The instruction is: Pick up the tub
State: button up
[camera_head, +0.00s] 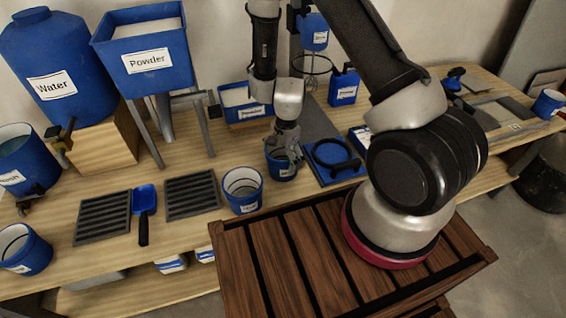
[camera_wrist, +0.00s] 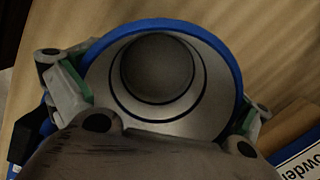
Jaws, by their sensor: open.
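A blue tub (camera_head: 281,172) with a white label stands on the wooden workbench, partly hidden by my gripper (camera_head: 287,150), which points down at it. In the wrist view the tub (camera_wrist: 205,36) shows its blue rim and grey inside from above. My gripper (camera_wrist: 160,102) is open there, with one green-padded finger on each side of the rim. Whether the pads touch the tub's wall cannot be told. The near side of the rim is hidden by my gripper's body.
A second blue tub (camera_head: 243,203) stands close by to the left. A blue tray with a black ring (camera_head: 335,158) lies to the right. The Powder hopper (camera_head: 146,80) and Water barrel (camera_head: 52,92) stand at the back left. Slatted dark wood (camera_head: 270,260) is in front.

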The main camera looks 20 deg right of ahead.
jog(key=shift+c, duration=0.2)
jog(key=c, duration=0.7)
